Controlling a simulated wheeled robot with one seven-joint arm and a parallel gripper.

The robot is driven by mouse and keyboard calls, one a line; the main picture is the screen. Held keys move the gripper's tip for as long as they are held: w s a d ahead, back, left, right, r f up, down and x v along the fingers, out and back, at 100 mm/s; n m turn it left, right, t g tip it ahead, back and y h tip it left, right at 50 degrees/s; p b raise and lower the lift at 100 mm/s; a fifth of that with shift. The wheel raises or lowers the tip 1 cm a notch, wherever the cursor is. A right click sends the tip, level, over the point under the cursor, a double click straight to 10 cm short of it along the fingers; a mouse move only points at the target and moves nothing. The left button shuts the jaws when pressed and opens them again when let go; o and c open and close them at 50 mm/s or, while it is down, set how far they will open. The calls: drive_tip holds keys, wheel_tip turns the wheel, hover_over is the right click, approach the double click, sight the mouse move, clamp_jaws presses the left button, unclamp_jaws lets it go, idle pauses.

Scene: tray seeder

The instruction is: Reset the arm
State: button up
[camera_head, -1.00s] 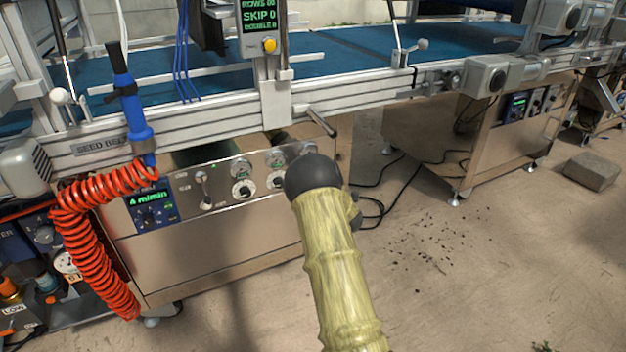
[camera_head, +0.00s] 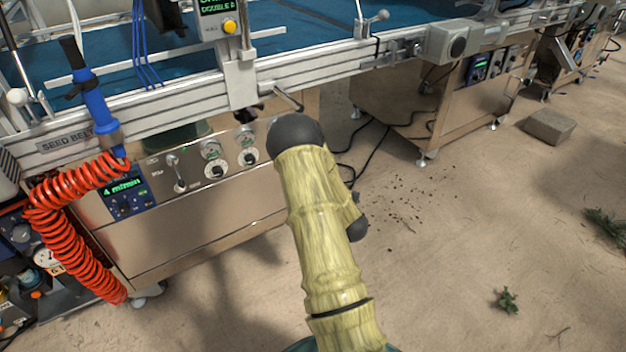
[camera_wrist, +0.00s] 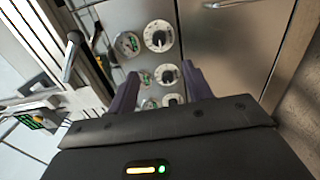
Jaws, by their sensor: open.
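My gripper (camera_wrist: 160,92) shows in the wrist view with its two dark purple fingers apart and nothing visible between them. It faces the seeder's steel control panel, where several round dials (camera_wrist: 160,36) and gauges lie beyond the fingers. In the head view my arm reaches up from the bottom centre toward the panel, and its dark rounded joint hides part of the panel's right side.
The seeder's steel cabinet (camera_head: 200,235) stands at left with a blue display (camera_head: 125,195). A coiled red hose (camera_head: 62,235) hangs beside it. A lever (camera_head: 288,98) juts from the rail. Cables (camera_head: 365,150) lie on the floor. A grey block (camera_head: 549,126) sits at right. Floor at lower right is mostly clear.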

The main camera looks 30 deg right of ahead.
drive_tip(key=s, duration=0.2)
drive_tip(key=shift+s, duration=0.3)
